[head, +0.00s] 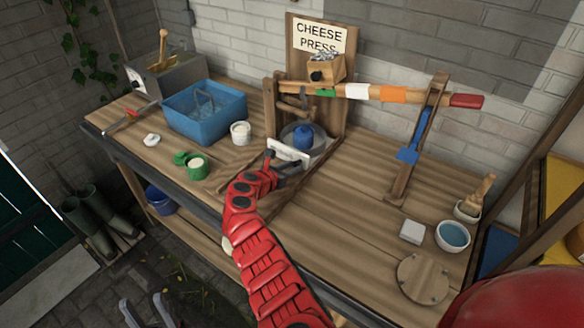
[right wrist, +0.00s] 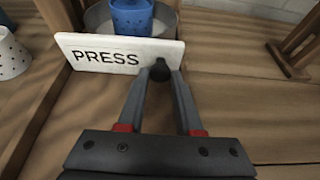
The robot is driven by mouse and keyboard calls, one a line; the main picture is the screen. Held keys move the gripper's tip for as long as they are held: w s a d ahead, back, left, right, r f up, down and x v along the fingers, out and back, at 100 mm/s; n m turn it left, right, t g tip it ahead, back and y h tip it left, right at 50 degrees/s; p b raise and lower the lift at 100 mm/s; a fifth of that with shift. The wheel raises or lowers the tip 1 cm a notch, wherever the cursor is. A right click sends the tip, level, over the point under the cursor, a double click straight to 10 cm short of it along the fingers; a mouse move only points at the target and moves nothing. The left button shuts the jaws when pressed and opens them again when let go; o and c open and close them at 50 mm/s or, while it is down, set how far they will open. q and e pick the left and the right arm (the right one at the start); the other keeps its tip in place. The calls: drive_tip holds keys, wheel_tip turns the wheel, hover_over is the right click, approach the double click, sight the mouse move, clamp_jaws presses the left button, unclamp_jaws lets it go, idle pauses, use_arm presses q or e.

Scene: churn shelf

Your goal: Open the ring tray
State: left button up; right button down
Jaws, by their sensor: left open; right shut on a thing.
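The ring tray is a round grey tray (head: 318,147) at the foot of the cheese press, with a white front plate (head: 290,153) bearing the word PRESS. In the right wrist view the plate (right wrist: 100,55) has a dark round knob (right wrist: 160,70) near its right end. My right gripper (right wrist: 160,80) is shut on this knob; it also shows in the head view (head: 281,166), in front of the plate. A blue mould (head: 303,136) stands in the tray. My left gripper (head: 145,309) is open and empty, low at the bottom left, away from the bench.
The wooden press frame (head: 270,115) rises beside the tray.

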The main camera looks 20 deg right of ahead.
idle(0.8)
drive_tip(key=shift+s+a+r+p, duration=0.15)
drive_tip(key=shift+s+a+p, duration=0.15)
drive_tip(key=shift+a+p, duration=0.2)
drive_tip(key=s+a+p, duration=0.4)
drive_tip(key=a, duration=0.1)
drive_tip(key=shift+r, duration=0.1)
drive_tip(key=s+a+p, duration=0.1)
drive_tip(key=s+a, duration=0.1)
drive_tip(key=s+a+p, duration=0.1)
drive_tip(key=a, duration=0.2)
drive_tip(key=s+a+p, duration=0.1)
drive_tip(key=s+a, duration=0.1)
drive_tip(key=shift+s+a+f, duration=0.2)
drive_tip(key=shift+s, duration=0.15)
drive_tip(key=shift+s+a+p, duration=0.35)
drive_tip(key=shift+s+a, duration=0.1)
drive_tip(key=shift+a, duration=0.1)
drive_tip(key=c, duration=0.6)
unclamp_jaws()
